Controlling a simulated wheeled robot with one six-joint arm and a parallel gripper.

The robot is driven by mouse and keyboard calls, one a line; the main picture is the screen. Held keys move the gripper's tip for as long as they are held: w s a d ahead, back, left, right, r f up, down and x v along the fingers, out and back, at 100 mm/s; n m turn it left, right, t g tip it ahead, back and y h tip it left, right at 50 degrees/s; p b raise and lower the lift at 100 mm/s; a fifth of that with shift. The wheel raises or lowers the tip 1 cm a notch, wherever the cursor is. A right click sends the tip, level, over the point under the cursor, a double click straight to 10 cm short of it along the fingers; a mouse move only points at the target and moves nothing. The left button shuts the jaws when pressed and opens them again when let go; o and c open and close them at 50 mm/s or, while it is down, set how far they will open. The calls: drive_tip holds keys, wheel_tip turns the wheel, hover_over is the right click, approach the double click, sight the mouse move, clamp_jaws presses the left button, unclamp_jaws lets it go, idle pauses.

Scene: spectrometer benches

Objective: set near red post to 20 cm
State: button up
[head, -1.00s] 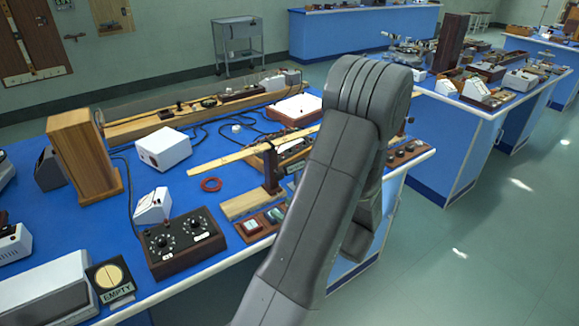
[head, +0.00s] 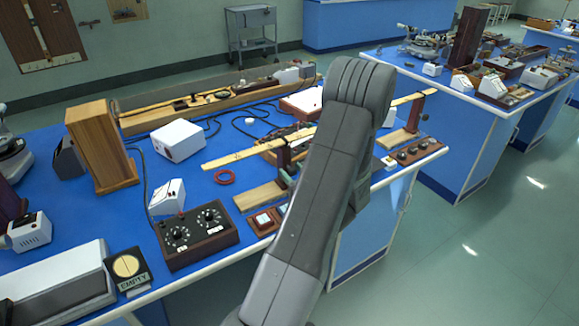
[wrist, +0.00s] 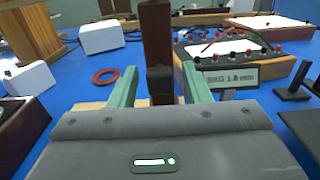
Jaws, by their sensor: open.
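A dark red-brown post (wrist: 156,40) stands upright in the wrist view, between the two green fingers of my gripper (wrist: 158,88). The fingers are apart, with a gap showing on either side of the post. In the head view a red-brown post (head: 283,155) stands on a pale wooden base (head: 254,197), just left of my arm. A long wooden bar (head: 250,155) with dark marks runs past this post and behind my arm. A second dark post (head: 413,112) shows right of my arm. My arm hides most of my gripper in the head view; scale figures are not readable.
A black knob box (head: 196,236), red ring (head: 225,177), white box (head: 179,140) and wooden box (head: 101,145) crowd the blue bench. Floor is free at right.

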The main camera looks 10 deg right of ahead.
drive_tip(key=shift+x, duration=1.05)
clamp_jaws()
drive_tip(key=shift+s+a+f, duration=0.1)
drive_tip(key=shift+a+f, duration=0.05)
drive_tip(key=shift+a, duration=0.1)
drive_tip(key=a, duration=0.1)
drive_tip(key=s+a+b, duration=0.1)
drive_tip(key=a, duration=0.1)
drive_tip(key=a+b, duration=0.1)
drive_tip(key=shift+s+a, duration=0.2)
drive_tip(key=shift+s, duration=0.1)
drive_tip(key=shift+d, duration=0.1)
unclamp_jaws()
